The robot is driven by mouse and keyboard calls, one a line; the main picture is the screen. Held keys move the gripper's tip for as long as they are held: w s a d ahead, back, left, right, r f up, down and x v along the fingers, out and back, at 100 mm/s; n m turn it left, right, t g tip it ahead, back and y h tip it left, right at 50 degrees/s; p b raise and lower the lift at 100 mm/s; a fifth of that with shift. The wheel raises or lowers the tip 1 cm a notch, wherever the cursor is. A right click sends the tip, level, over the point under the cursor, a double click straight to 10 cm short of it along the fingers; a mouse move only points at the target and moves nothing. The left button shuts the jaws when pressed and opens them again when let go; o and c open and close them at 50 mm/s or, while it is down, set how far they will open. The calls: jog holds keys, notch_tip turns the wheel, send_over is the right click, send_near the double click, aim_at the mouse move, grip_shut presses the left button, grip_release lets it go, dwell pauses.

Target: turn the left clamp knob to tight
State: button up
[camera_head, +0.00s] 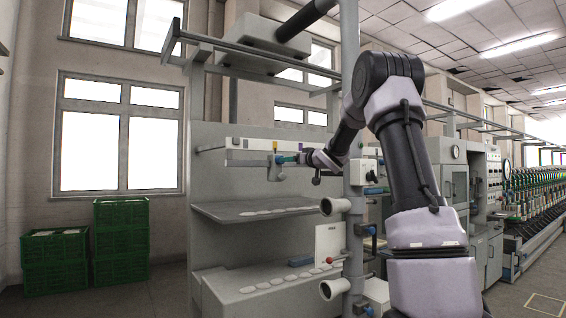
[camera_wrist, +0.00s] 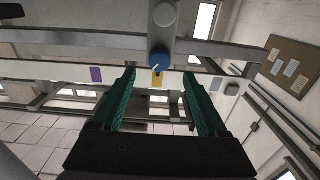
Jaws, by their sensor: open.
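The left clamp knob is a round blue knob (camera_wrist: 160,58) on a grey mount on the machine's rail, with a small white pointer mark at its lower edge. In the head view the knob (camera_head: 279,160) shows small on the left part of the rail. My gripper (camera_wrist: 160,77) is open, with its two teal fingers on either side of the line to the knob. The fingertips are close to the knob; whether they touch it I cannot tell. In the head view my gripper (camera_head: 290,159) comes at the knob from the right. Nothing is seen held.
A yellow tag (camera_wrist: 157,80) and a purple tag (camera_wrist: 96,74) show on the strip near the knob. A grey shelf (camera_head: 255,210) lies below the rail. A grey post (camera_head: 351,120) stands close by my arm. Green crates (camera_head: 121,230) stand at the far left.

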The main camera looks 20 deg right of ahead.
jog(key=x, duration=0.7)
grip_shut()
